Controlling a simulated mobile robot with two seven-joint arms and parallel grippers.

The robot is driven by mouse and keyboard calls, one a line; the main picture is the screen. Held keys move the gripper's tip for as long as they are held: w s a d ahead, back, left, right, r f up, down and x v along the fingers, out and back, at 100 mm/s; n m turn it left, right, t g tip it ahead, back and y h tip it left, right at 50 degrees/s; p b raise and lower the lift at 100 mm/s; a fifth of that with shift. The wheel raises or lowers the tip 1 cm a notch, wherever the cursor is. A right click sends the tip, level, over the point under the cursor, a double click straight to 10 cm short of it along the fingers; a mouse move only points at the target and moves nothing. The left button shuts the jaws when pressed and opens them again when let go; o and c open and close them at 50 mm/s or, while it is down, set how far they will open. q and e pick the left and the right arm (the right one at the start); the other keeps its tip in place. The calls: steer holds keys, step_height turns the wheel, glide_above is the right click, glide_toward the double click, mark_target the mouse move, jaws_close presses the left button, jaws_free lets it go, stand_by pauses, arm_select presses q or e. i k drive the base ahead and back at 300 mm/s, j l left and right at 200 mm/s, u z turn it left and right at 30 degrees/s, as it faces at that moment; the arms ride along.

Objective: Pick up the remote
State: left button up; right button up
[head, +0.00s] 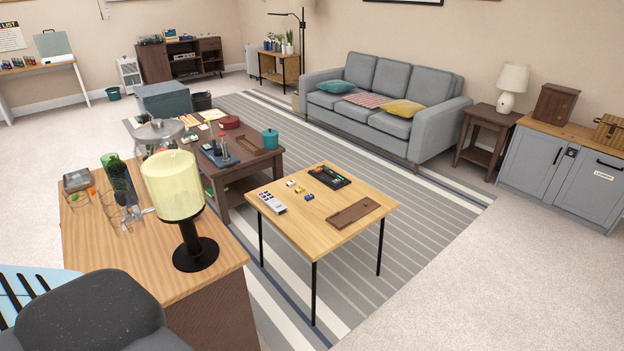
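A light grey object with dark buttons, which looks like the remote (272,203), lies flat near the left edge of a small light-wood table (320,232) with thin black legs. Small white, yellow and blue pieces lie to its right, apart from it. Neither of my grippers is in the head view, and nothing touches the remote.
A black tray (330,177) and a flat brown board (353,213) share the small table. A wooden counter with a yellow-shaded lamp (172,185) stands to the left. A dark coffee table (230,188) is behind. Carpet (470,290) to the right is clear.

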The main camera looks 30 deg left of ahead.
mark_target(272, 200)
steer(key=i+u, duration=0.15)
steer(key=i, duration=0.25)
steer(key=i+l+u, duration=0.15)
steer(key=i, duration=0.3)
steer(key=i+l+u, duration=0.15)
steer(key=i, duration=0.25)
steer(key=i+l+u, duration=0.2)
steer(key=i+u, duration=0.25)
steer(key=i+l+u, duration=0.25)
steer(key=u, duration=0.2)
steer(key=i+l+u, duration=0.4)
steer(key=l, duration=0.25)
steer(key=i+l+u, duration=0.15)
steer(key=l, duration=0.2)
